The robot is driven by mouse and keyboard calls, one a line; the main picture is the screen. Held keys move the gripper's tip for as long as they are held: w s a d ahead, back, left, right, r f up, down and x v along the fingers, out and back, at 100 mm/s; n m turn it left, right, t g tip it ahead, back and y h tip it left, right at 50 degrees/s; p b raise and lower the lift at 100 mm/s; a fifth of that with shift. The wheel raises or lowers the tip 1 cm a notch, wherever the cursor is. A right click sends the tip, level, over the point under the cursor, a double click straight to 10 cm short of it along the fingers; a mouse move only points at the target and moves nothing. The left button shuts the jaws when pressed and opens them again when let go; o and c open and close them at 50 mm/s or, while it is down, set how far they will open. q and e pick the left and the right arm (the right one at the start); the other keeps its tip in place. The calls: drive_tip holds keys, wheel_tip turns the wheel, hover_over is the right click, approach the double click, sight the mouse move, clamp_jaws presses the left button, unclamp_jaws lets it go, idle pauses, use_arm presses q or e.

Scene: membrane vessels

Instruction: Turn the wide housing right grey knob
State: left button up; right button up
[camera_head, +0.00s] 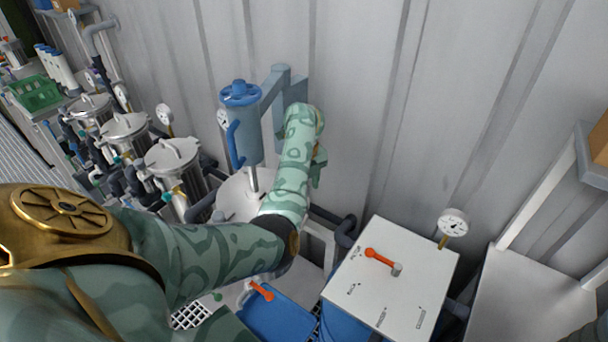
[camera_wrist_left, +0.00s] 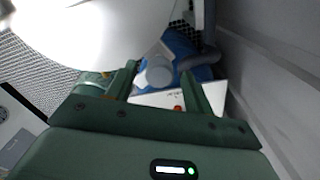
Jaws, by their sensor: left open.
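A broad pale vessel (camera_head: 238,196), which looks like the wide housing, stands behind my left arm and is partly covered by it. In the left wrist view a large pale rounded surface (camera_wrist_left: 85,30) fills the upper left. A round grey knob-like part (camera_wrist_left: 157,74) shows between the tips of my open left gripper (camera_wrist_left: 159,72); I cannot tell whether the fingers touch it. In the head view only a green bit of the left gripper (camera_head: 319,167) shows beside my forearm, and the knob is hidden. My right gripper is out of view.
A blue cylinder with a blue handwheel (camera_head: 240,94) stands by the corrugated wall. A white panel box (camera_head: 400,285) with an orange lever (camera_head: 381,258) and a gauge (camera_head: 453,222) is at the right. Several steel-lidded housings (camera_head: 172,155) line the left.

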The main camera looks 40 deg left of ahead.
use_arm(q)
drive_tip(key=c, duration=0.9)
drive_tip(key=shift+c, duration=0.4)
drive_tip(key=shift+r, duration=0.1)
drive_tip(key=shift+m, duration=0.3)
drive_tip(key=m+p, duration=0.2)
drive_tip(key=m, duration=0.1)
drive_tip(key=shift+r+m, duration=0.1)
drive_tip(key=shift+m, duration=0.2)
drive_tip(key=m+p, duration=0.2)
drive_tip(key=m, duration=0.2)
drive_tip(key=shift+s+m+p, duration=0.1)
drive_tip(key=shift+m+p, duration=0.2)
drive_tip(key=shift+p, duration=0.05)
drive_tip(key=m+p, duration=0.2)
drive_tip(key=m, duration=0.2)
drive_tip(key=m+p, duration=0.2)
drive_tip(key=m, duration=0.3)
drive_tip(key=shift+a, duration=0.1)
